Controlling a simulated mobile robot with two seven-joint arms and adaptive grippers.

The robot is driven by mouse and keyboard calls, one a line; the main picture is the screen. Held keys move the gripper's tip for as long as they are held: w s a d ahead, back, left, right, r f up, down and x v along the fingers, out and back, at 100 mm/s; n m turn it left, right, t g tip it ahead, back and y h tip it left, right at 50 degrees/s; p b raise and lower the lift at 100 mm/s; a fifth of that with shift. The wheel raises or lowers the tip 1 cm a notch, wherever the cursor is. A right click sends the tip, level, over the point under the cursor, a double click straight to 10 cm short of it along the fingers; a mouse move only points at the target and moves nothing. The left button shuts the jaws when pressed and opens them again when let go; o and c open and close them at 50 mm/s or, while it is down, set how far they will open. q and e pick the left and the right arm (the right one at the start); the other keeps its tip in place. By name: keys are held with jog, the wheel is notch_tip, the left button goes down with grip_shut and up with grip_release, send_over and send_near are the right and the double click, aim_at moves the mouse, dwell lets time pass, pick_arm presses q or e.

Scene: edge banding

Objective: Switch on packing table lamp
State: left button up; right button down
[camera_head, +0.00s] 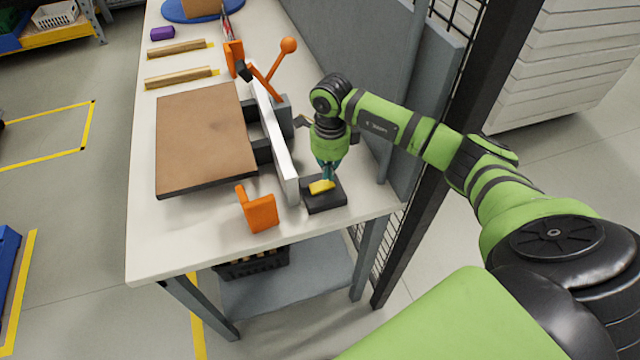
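My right arm comes in from the right over the white table (165,235). My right gripper (324,182) points down at a small black box (328,205) near the table's front right corner. A yellow part (320,187) sits on top of the black box. The fingertips are right at the yellow part; I cannot tell whether they touch it, or whether they are open or shut. No lamp can be made out in view. My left gripper is not in view.
A brown panel (205,135) lies on the table beside a metal fence (275,140). An orange bracket (260,212) stands near the front, and an orange-knobbed lever (288,46) rises behind the fence. Wooden strips (180,77) lie farther back. A grey partition (425,75) borders the right side.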

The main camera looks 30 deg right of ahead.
aim_at(328, 183)
jog(key=shift+s+f+b, duration=0.1)
jog(key=shift+f+b, duration=1.1)
jog(key=shift+f, duration=0.1)
dwell(0.9)
jog(key=shift+r, duration=0.1)
jog(key=shift+r+p, duration=0.75)
jog(key=shift+r, duration=0.15)
jog(key=shift+r+p, duration=1.5)
jog(key=shift+r, duration=1.05)
jog(key=shift+f, duration=0.1)
